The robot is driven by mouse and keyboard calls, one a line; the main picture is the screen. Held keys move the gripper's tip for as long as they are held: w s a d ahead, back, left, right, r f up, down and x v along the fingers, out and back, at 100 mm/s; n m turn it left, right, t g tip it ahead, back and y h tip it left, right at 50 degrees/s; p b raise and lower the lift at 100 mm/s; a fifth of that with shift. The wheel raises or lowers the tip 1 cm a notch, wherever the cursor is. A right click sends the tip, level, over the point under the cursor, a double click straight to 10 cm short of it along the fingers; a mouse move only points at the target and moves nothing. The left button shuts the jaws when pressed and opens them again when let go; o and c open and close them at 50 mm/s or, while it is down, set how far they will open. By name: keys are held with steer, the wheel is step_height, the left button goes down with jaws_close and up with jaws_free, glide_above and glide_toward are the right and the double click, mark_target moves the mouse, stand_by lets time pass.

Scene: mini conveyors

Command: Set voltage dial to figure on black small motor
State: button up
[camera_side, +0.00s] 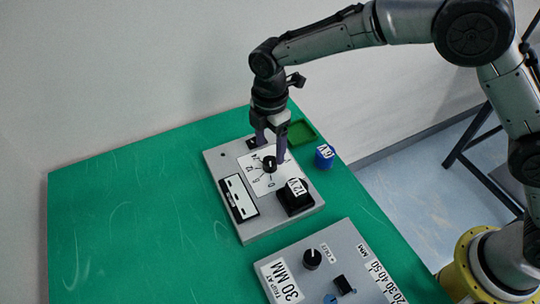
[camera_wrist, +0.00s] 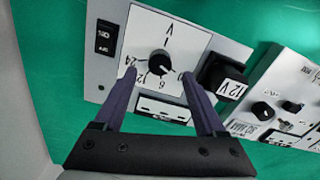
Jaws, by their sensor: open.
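The voltage dial (camera_side: 270,163) is a black knob on a white scale plate on a grey box. It also shows in the wrist view (camera_wrist: 161,62), with 6, 12 and 24 marked around it. Its pointer seems turned toward the 0 end, but the mark is small. The black small motor (camera_side: 294,198) sits on the box's near right corner and bears a "12 V" label, clear in the wrist view (camera_wrist: 222,80). My gripper (camera_side: 272,149) is open and points down over the plate, its fingers apart on either side of the dial, not visibly touching it.
A blue motor labelled 6V (camera_side: 325,157) stands on the green table right of the box, near a green tray (camera_side: 301,132). A white-faced meter (camera_side: 239,197) is on the box. A second grey panel (camera_side: 330,265) with knobs lies nearer. The table's left is clear.

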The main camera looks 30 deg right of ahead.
mark_target(270, 161)
steer(key=shift+f, duration=2.2)
jaws_close()
